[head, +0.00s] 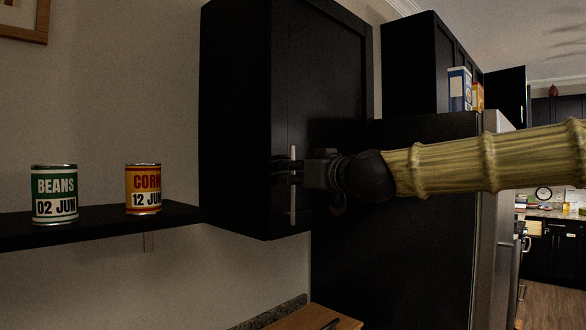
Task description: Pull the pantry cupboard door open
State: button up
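The black pantry cupboard (235,110) hangs on the wall in the middle of the head view. Its panelled door (320,75) looks shut, with no clear gap at its edge. A pale vertical bar handle (292,208) is near the door's lower left edge. My gripper (284,171) reaches in from the right and its dark fingers are at the handle's middle, overlapping it in the view. The fingers are dark against the dark door, so I cannot tell whether they are closed on the bar.
A black shelf (100,223) on the left holds a green beans can (54,195) and a red-and-yellow corn can (143,189). A tall black panel (420,220) stands right of the cupboard. A wooden board (305,319) lies below.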

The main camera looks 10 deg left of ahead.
jog(key=shift+w+a, duration=0.25)
grip_shut()
dwell(0.3)
